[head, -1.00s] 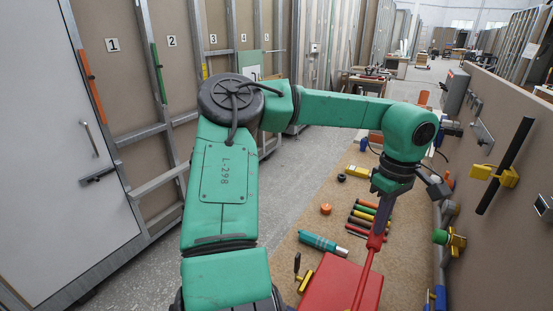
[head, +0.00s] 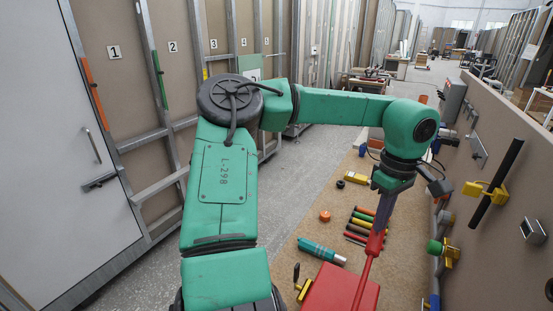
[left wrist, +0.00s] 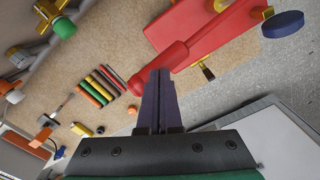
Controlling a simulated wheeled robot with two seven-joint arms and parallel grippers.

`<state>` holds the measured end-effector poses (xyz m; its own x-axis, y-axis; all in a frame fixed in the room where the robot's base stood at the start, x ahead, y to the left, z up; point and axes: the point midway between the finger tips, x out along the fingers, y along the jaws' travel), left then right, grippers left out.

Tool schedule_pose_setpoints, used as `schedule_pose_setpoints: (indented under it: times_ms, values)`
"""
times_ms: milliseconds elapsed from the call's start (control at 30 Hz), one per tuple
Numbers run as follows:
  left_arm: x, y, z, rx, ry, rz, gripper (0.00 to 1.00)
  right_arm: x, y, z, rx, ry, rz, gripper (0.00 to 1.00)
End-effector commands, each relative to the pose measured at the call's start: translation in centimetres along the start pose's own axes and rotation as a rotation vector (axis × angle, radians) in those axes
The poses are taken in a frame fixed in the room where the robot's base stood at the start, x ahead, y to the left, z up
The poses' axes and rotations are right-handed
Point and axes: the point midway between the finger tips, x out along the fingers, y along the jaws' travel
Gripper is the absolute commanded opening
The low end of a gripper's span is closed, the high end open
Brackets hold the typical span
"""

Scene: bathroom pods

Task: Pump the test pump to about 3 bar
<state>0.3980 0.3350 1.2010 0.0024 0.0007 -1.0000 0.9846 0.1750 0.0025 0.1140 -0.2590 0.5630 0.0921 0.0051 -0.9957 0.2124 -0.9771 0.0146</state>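The red test pump (head: 327,290) stands on the brown bench top at the bottom of the head view. Its red lever (head: 363,275) slopes up to a thick grip under my left gripper (head: 380,226). In the left wrist view the pump (left wrist: 205,20) is at the top, with brass fittings and a blue round part (left wrist: 283,24). My left gripper (left wrist: 159,73) has its dark fingers together, tips overlapping the lever's grip (left wrist: 140,84). I see no clear gap with the grip between them, and contact is hard to tell. No gauge reading is legible. My right gripper is out of view.
Left of the pump are a brass valve with a black handle (head: 296,273) and a teal cylinder (head: 321,251). Several coloured rods (head: 362,224) and an orange cap (head: 324,216) lie behind. The right wall carries a black bar (head: 500,180) with yellow clamps. The grey floor at left is clear.

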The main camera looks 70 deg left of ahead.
Motion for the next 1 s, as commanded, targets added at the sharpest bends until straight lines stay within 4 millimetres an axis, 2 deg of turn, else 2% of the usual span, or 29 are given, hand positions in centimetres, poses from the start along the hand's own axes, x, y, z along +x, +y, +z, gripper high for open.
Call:
schedule_pose_setpoints:
  times_ms: [33,600,767,1000]
  values:
    - [1.6,-0.1,0.0,0.000,-0.001,-0.003,0.00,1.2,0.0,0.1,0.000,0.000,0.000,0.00]
    - [10.2,-0.2,0.0,0.000,-0.001,-0.007,0.00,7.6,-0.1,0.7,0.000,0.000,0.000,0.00]
    - [7.8,-0.1,0.0,0.000,-0.001,-0.003,0.00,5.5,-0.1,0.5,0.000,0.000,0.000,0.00]
    - [2.7,0.0,0.0,-0.001,0.001,-0.002,0.00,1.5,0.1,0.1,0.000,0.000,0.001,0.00]
